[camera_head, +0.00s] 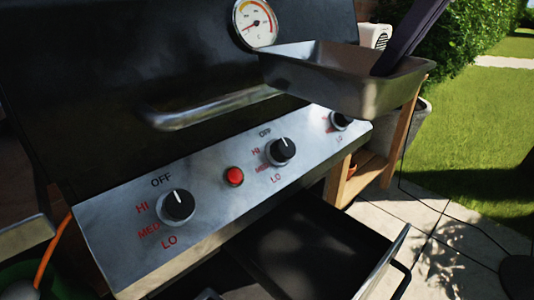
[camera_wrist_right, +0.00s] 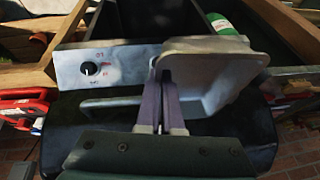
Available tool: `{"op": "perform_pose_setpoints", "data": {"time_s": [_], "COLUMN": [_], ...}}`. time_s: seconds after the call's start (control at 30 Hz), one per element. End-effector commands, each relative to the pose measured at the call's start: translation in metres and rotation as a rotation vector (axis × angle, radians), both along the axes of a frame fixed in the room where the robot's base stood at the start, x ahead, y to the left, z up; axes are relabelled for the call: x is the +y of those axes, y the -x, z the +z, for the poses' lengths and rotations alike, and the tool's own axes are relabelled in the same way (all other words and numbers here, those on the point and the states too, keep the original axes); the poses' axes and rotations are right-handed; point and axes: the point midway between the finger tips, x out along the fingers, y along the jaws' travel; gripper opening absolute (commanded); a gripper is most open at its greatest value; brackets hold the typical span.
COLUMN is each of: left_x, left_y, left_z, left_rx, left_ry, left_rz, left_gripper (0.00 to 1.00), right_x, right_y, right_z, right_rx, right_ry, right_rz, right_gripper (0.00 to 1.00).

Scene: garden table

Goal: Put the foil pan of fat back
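The silver foil pan (camera_head: 340,80) is in the air in front of the grill lid at the upper right of the head view. My right gripper (camera_head: 385,68) comes in from the top right and reaches over the pan's rim. In the right wrist view the dark fingers (camera_wrist_right: 160,125) look closed together on the edge of the pan (camera_wrist_right: 205,65). The pan's inside is mostly hidden, so I cannot see the fat. Below the control panel a dark drawer (camera_head: 310,240) is pulled out and looks empty where it shows. My left gripper is not in view.
The grill has a closed black lid (camera_head: 110,60) with a long handle (camera_head: 210,108) and a steel panel (camera_head: 115,225) with knobs. A wooden shelf (camera_head: 372,165) stands to the right. Paving lies beside the open drawer.

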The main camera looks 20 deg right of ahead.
Motion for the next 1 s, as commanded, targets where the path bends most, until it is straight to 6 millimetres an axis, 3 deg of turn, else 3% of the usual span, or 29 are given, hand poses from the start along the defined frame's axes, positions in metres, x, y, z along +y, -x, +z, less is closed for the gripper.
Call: {"op": "perform_pose_setpoints", "data": {"time_s": [0.03, 0.13, 0.37, 0.47, 1.0], "left_x": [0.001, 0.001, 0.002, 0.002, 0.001], "left_y": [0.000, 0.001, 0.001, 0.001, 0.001], "left_z": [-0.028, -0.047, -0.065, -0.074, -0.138], "left_rx": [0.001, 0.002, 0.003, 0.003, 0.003], "left_ry": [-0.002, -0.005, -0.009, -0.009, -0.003], "left_rz": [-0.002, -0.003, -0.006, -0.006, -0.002], "left_gripper": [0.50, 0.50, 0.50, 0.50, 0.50], "right_x": [-0.007, -0.017, -0.028, -0.029, -0.029], "right_y": [-0.003, -0.006, -0.009, -0.009, -0.009], "right_z": [-0.029, -0.048, -0.070, -0.088, -0.248], "right_rx": [0.000, -0.001, -0.001, 0.002, 0.003], "right_ry": [-0.002, -0.001, 0.000, 0.001, 0.002], "right_rz": [0.009, 0.034, 0.066, 0.067, 0.067], "right_gripper": [0.00, 0.00, 0.00, 0.00, 0.00]}}
